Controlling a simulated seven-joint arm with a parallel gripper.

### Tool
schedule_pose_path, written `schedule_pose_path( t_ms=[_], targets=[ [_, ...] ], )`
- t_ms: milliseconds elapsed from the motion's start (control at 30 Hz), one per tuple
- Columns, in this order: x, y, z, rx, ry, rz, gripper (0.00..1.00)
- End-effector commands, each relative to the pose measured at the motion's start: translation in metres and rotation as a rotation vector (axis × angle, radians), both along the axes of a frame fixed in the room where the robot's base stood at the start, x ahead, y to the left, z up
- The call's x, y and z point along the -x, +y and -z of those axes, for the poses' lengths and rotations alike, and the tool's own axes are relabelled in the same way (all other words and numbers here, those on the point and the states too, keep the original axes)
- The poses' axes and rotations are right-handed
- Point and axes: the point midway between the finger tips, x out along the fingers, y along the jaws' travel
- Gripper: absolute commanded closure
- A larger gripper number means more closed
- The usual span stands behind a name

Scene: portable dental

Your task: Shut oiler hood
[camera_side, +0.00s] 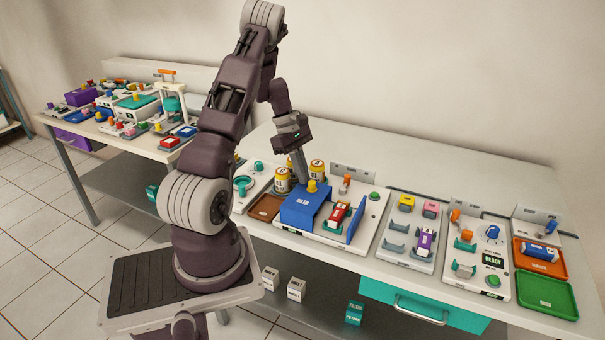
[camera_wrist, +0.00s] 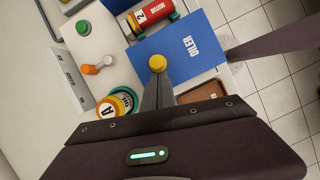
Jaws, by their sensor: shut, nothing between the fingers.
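The blue oiler hood (camera_side: 300,208) is a box with a yellow knob (camera_side: 312,186) on top. It stands to the left of a red motor (camera_side: 335,216), which lies uncovered, and an upright blue panel (camera_side: 356,221) stands right of the motor. In the wrist view the hood top (camera_wrist: 185,52) reads OILER, and the motor (camera_wrist: 150,18) shows beside it. My gripper (camera_side: 303,180) is shut and empty, pointing down at the hood top. In the wrist view its fingertips (camera_wrist: 158,80) are right beside the knob (camera_wrist: 157,63); I cannot tell whether they touch it.
A brown tray (camera_side: 265,207) lies left of the hood. An orange-topped lever (camera_side: 346,181) and green button (camera_side: 374,196) are behind the motor. The table's back is clear.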

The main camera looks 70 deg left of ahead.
Motion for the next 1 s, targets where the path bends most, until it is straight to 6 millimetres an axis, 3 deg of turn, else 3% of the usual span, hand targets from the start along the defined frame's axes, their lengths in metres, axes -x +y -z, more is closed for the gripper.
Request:
schedule_pose_path(
  t_ms=[167, 533, 1000],
  targets=[
    [-0.008, -0.007, 0.000, 0.002, -0.001, 0.003, 1.00],
    [-0.064, -0.064, 0.000, 0.001, 0.000, 0.004, 1.00],
    [-0.072, -0.075, 0.000, 0.011, -0.003, 0.006, 1.00]
  ],
)
